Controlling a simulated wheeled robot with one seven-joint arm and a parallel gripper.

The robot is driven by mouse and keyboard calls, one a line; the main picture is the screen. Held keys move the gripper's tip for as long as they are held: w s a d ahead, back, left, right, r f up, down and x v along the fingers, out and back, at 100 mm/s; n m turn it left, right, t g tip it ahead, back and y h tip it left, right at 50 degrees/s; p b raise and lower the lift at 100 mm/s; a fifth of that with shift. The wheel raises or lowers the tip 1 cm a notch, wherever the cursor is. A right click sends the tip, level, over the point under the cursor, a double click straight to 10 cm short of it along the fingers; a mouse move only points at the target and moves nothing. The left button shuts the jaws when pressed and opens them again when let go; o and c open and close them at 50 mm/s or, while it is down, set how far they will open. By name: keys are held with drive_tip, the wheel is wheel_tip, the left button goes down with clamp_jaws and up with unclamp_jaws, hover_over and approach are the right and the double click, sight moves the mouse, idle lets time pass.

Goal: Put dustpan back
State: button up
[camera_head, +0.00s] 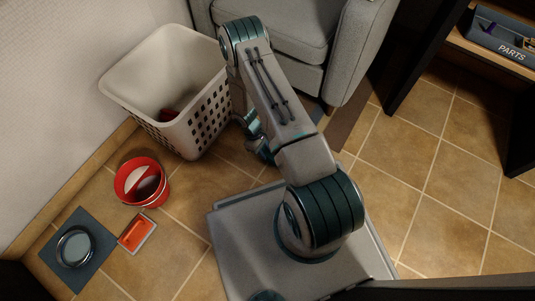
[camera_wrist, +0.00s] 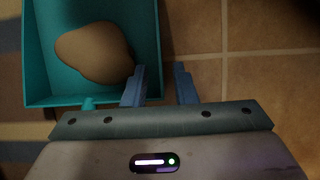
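In the wrist view, a teal dustpan (camera_wrist: 145,35) fills the upper left, with a rounded brown lump (camera_wrist: 95,52) lying in it. A short teal stub, possibly its handle, shows at its lower edge and passes out of sight behind my gripper's body. My gripper (camera_wrist: 160,75) has its two blue fingers apart. The left finger overlaps the dustpan's lower right corner, and the dustpan's right wall shows between the fingers. The right finger is over bare tile. I cannot tell whether a finger touches the dustpan.
A white laundry basket (camera_head: 140,75) stands beside my arm, with a grey armchair (camera_head: 320,40) behind. A red bucket (camera_head: 140,200), an orange tray-like item (camera_head: 137,233) and a blue mat (camera_head: 55,248) with a bowl (camera_head: 75,247) lie left. Open tile is at right, before a shelf (camera_head: 490,50).

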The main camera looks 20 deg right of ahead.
drive_tip(key=w+r+m+t+p, duration=0.1)
drive_tip(key=w+r+m, duration=0.1)
drive_tip(key=r, duration=1.6)
drive_tip(key=w+r+m+t+p, duration=0.1)
drive_tip(key=r+m, duration=0.1)
drive_tip(key=r, duration=1.6)
drive_tip(key=s+a+r+m+t+y, duration=0.2)
drive_tip(key=s+r+m, duration=0.1)
drive_tip(key=s+r, duration=1.3)
drive_tip(key=shift+s+a+r+m+t+y, duration=0.2)
drive_tip(key=shift+s+r+m+t+y, duration=0.15)
drive_tip(key=shift+r, duration=0.3)
